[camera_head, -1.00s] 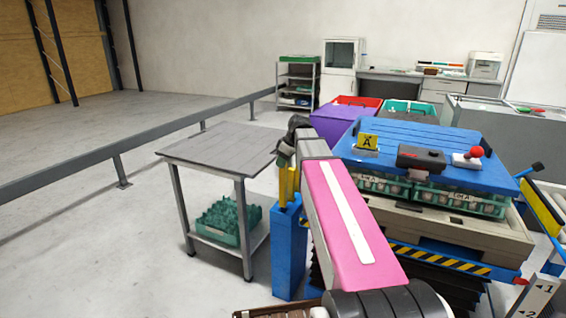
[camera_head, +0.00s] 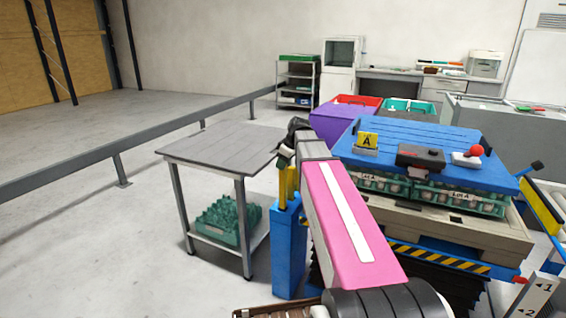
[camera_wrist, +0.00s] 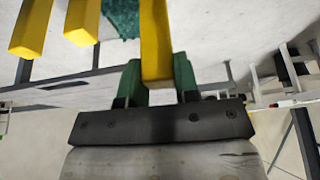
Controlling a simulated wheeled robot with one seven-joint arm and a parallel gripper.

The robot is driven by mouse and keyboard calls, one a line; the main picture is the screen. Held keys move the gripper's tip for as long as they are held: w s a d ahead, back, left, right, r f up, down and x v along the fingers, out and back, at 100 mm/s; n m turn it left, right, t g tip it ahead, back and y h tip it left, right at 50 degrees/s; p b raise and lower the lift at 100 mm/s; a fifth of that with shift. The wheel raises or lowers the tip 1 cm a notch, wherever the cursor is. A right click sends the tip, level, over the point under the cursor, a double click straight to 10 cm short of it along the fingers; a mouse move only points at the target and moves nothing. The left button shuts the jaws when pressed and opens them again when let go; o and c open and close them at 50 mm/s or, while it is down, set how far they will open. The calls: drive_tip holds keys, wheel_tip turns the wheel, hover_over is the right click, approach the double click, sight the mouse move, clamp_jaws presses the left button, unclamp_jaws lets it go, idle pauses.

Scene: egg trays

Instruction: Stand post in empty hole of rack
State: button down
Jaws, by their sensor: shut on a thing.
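My gripper (camera_wrist: 157,82) has two green fingers shut on a yellow post (camera_wrist: 155,42) in the wrist view. Two other yellow posts (camera_wrist: 30,28) (camera_wrist: 82,22) are to the left of it, apart from my fingers. In the head view, yellow posts (camera_head: 291,184) show at the top of a tall blue stand (camera_head: 288,250), which seems to be the rack. My gripper is mostly hidden behind my arm there, just above the stand. The empty hole is not visible, and I cannot tell whether the held post's lower end touches the rack.
A blue-topped station (camera_head: 430,135) with egg trays (camera_head: 465,201) is to the right. A grey rail (camera_head: 60,175) runs behind the table; the left floor is clear.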

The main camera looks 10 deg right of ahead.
sight(283, 176)
drive_tip(key=shift+f, duration=3.15)
drive_tip(key=c, duration=0.8)
unclamp_jaws()
